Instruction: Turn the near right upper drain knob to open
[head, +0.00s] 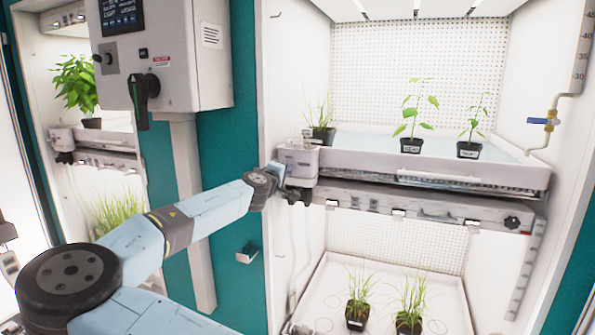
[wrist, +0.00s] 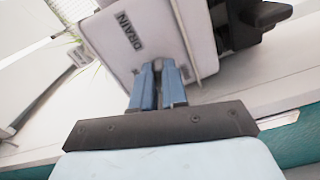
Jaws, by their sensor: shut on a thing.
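The right growth chamber has an upper tray (head: 420,172) with a pale box (head: 298,158) at its left end. The wrist view shows this box close up, with a DRAIN label (wrist: 124,42) on its face. My gripper (head: 277,174) is at the box's left side in the head view. In the wrist view the blue fingers of my gripper (wrist: 159,72) are close together against the box face, just below the label. They are shut on a small part there, which I take for the drain knob; the fingers hide most of it, so its angle cannot be told.
Black fittings (wrist: 245,22) stick out beside the box in the wrist view. Potted seedlings (head: 410,145) stand on the upper tray, grass pots (head: 358,310) below. A control box (head: 165,55) hangs on the teal frame left of my gripper. A blue-handled valve (head: 543,121) is at far right.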

